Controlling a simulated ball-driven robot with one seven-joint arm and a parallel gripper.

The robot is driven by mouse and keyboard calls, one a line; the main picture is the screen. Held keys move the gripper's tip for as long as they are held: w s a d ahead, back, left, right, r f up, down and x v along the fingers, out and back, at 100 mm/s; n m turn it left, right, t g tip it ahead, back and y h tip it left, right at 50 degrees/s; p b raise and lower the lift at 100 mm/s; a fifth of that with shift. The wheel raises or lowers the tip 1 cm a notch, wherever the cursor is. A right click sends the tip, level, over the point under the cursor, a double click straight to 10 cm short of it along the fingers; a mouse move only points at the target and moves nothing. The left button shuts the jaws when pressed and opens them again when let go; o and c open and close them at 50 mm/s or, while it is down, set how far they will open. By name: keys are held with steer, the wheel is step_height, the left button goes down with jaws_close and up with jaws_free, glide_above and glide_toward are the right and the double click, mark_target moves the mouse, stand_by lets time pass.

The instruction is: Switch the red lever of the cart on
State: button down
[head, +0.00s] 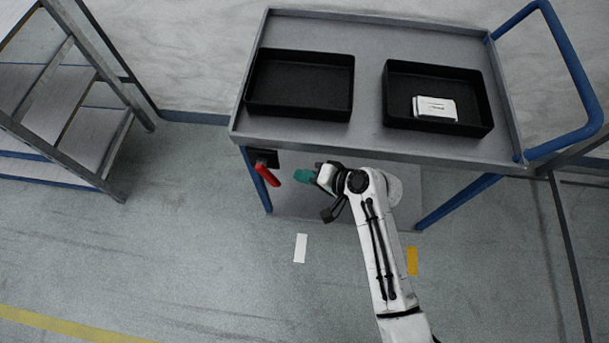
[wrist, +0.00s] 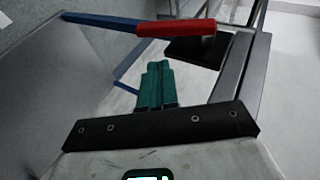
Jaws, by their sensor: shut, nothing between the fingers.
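The red lever (head: 267,174) sits on a dark mount below the left front corner of the grey cart (head: 365,139). It slants down to the right in the head view. In the wrist view the red lever (wrist: 177,28) lies across the top of the picture, beyond the fingertips. My gripper (head: 303,176) has teal fingers, just right of the lever in the head view. The fingers (wrist: 157,68) are together and empty in the wrist view, apart from the lever as far as I can tell.
Two black trays stand on the cart top: the left tray (head: 302,113) is empty, the right tray (head: 397,122) holds a white box (head: 435,109). A blue handle (head: 580,75) is at the cart's right end. A metal rack (head: 118,95) stands left. The floor between is open.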

steer(key=d+f+v, duration=0.1)
steer(key=v, duration=0.9)
steer(key=shift+d+f+b, duration=0.15)
steer(key=shift+f+b, duration=0.2)
steer(key=shift+f, duration=0.05)
steer(key=s+d+r+n+g+h, duration=0.1)
steer(key=s+d+g+h, duration=0.2)
steer(key=s+d+h, duration=0.8)
steer(key=s+d, duration=1)
steer(key=s, duration=0.2)
steer(key=shift+d+n, duration=0.25)
steer(key=shift+n, duration=0.15)
steer(key=shift+r, duration=0.15)
